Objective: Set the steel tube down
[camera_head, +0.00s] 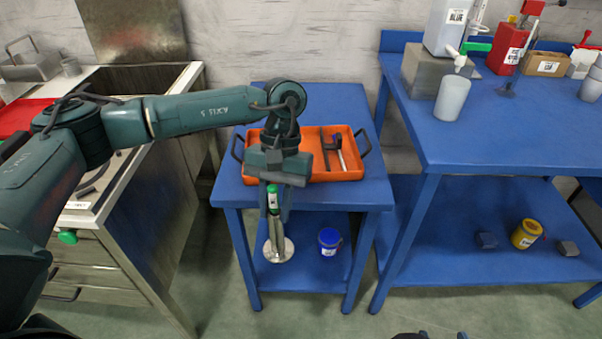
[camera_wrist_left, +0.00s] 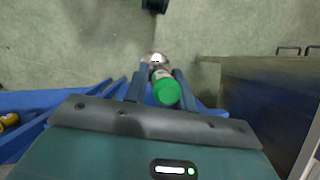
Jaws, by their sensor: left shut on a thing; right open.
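The steel tube (camera_head: 275,235) hangs roughly upright in front of the small blue table (camera_head: 335,198). It has a green top end and a label, and a wide round steel disc shows at its lower end. My left gripper (camera_head: 275,212) is shut on its upper part, just beyond the table's front edge. In the left wrist view the tube's green end (camera_wrist_left: 166,92) sits between the two fingers, and its lower part is mostly hidden. My right gripper (camera_head: 436,336) barely shows at the bottom edge, open and away from the tube.
An orange tray (camera_head: 315,176) with tools stands on the small table. A blue tub (camera_head: 330,241) stands on its lower shelf. A larger blue bench (camera_head: 500,135) is at right, and a steel counter with drawers (camera_head: 130,240) at left.

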